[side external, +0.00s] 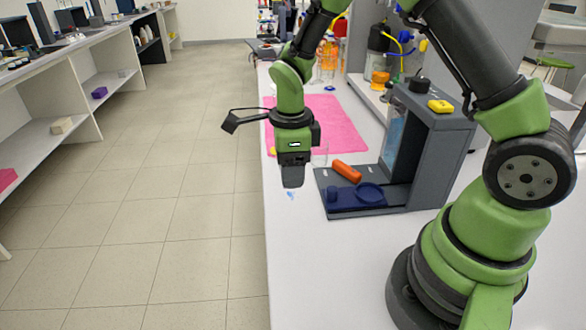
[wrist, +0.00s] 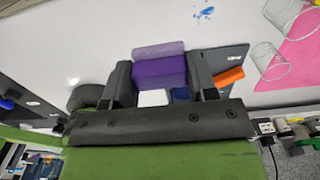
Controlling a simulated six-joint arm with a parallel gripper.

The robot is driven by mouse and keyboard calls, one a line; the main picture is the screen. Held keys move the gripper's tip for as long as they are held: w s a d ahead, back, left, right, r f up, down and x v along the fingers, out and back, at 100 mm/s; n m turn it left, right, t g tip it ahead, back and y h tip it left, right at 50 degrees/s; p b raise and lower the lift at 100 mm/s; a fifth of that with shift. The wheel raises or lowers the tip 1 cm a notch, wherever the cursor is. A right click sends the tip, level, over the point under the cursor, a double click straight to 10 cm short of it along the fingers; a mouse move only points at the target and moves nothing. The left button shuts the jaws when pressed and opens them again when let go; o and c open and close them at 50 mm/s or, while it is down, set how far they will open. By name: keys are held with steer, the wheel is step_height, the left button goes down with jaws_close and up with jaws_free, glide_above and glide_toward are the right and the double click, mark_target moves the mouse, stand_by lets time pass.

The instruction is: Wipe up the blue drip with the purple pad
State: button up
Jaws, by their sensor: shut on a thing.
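My gripper (wrist: 161,78) is shut on the purple pad (wrist: 157,69), a block with a paler purple strip along its far edge. In the side external view my gripper (side external: 292,178) points down above the white bench near its left edge, and the pad cannot be made out there. The blue drip (side external: 290,195) is a small spot on the bench just below and in front of my gripper. In the wrist view the drip (wrist: 204,11) lies at the top, beyond the pad and a little to its right, apart from it.
A grey rig (side external: 428,150) with a dark blue dish (side external: 369,193) and an orange cylinder (side external: 347,171) stands close on the right. A pink mat (side external: 335,120) lies behind, with clear glassware (wrist: 268,60) near it. The bench in front is clear.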

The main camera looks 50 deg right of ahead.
glide_toward(291, 201)
steer(key=w+d+r, duration=0.1)
steer(key=w+d, duration=0.2)
steer(key=shift+f, duration=3.45)
steer(key=shift+s+a+f, duration=0.4)
steer(key=shift+a+f, duration=0.05)
steer(key=shift+f, duration=0.1)
steer(key=shift+c, duration=0.4)
steer(key=shift+s+a, duration=1.05)
steer(key=shift+s, duration=0.05)
steer(key=w+d, duration=0.3)
step_height(291, 201, up, 8)
steer(key=shift+r, duration=0.1)
